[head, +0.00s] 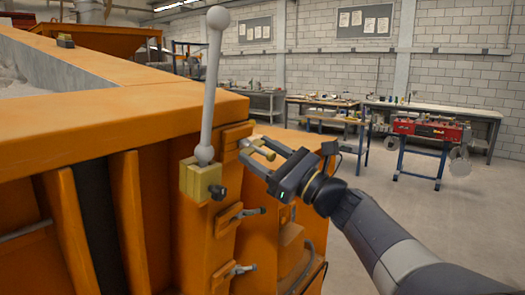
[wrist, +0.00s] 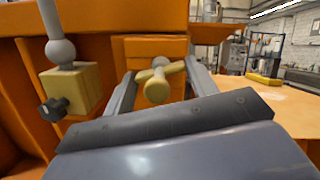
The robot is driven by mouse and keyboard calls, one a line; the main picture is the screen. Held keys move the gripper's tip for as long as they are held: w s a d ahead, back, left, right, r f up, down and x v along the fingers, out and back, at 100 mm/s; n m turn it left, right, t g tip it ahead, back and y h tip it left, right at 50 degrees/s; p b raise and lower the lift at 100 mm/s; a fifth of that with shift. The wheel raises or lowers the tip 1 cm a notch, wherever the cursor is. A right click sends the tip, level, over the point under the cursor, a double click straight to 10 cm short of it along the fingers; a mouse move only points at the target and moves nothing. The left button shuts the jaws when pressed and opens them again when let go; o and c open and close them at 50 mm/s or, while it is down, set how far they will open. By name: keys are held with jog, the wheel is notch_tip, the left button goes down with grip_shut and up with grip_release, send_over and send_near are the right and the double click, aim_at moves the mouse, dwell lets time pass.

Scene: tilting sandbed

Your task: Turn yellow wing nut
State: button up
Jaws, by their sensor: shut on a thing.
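The yellow wing nut (wrist: 157,88) is a pale yellow round hub with two wings spread left and right. It sits on an orange block on the front of the orange sandbed. My gripper (wrist: 162,72) is shut on it, one finger at the end of each wing. In the head view my gripper (head: 260,155) reaches in from the right, and the wing nut (head: 265,150) shows partly between its fingers. The wings look slightly tilted, the right one higher in the wrist view.
A grey ball-ended lever (head: 210,90) rises from a yellow block (head: 197,182) with a dark knob (head: 217,192), just left of my gripper. Two clamp handles (head: 236,214) stick out below. The orange sandbed rim (head: 120,115) lies left. Open floor and workbenches (head: 430,110) lie right.

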jog(key=shift+f+m, duration=0.1)
jog(key=shift+m, duration=0.5)
jog(key=o, duration=1)
jog(key=b+v, duration=0.2)
jog(key=v, duration=0.9)
jog(key=shift+a, duration=0.1)
jog(key=shift+a, duration=0.1)
jog(key=p+x, duration=0.2)
jog(key=x, duration=0.8)
jog(key=shift+w+a+r, duration=0.2)
jog(key=shift+w+r, duration=0.05)
